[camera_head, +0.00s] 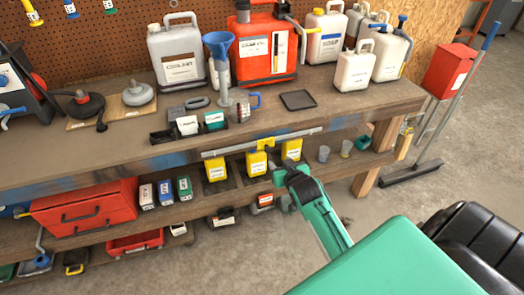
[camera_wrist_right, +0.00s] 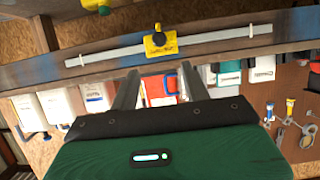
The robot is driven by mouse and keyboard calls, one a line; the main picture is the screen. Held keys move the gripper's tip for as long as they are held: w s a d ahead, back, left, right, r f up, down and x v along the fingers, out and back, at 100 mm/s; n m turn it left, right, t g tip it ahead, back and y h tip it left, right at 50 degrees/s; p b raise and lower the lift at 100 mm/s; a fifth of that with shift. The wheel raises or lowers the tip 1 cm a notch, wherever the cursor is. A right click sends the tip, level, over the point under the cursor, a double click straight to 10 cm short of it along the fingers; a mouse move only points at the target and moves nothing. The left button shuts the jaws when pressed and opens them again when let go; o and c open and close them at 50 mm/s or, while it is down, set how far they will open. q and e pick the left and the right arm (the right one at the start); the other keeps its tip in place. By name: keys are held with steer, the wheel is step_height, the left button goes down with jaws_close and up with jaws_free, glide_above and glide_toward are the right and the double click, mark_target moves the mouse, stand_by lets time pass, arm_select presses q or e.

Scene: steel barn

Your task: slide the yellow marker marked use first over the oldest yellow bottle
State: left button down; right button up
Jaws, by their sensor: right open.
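A yellow marker (camera_head: 265,144) sits on a grey rail (camera_head: 222,151) along the bench's front edge. In the right wrist view, the marker (camera_wrist_right: 160,45) has a dark knob and small unreadable lettering. Three yellow bottles with white labels stand below the rail: left (camera_head: 215,171), middle (camera_head: 256,164) and right (camera_head: 291,150). The marker is above and between the middle and right bottles, nearer the middle one. Their label print is too small to read. My right gripper (camera_head: 281,177) is open and empty, just below and apart from the marker. My left gripper is out of view.
Canisters, a blue funnel (camera_head: 218,46) and a small black tray (camera_head: 298,100) stand on the bench top. The lower shelf holds a red toolbox (camera_head: 88,208), small boxes and cups. A broom (camera_head: 410,172) stands at the right.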

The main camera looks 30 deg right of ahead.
mark_target(269, 149)
steer(key=x, duration=1.3)
steer(key=shift+p, duration=0.4)
jaws_close()
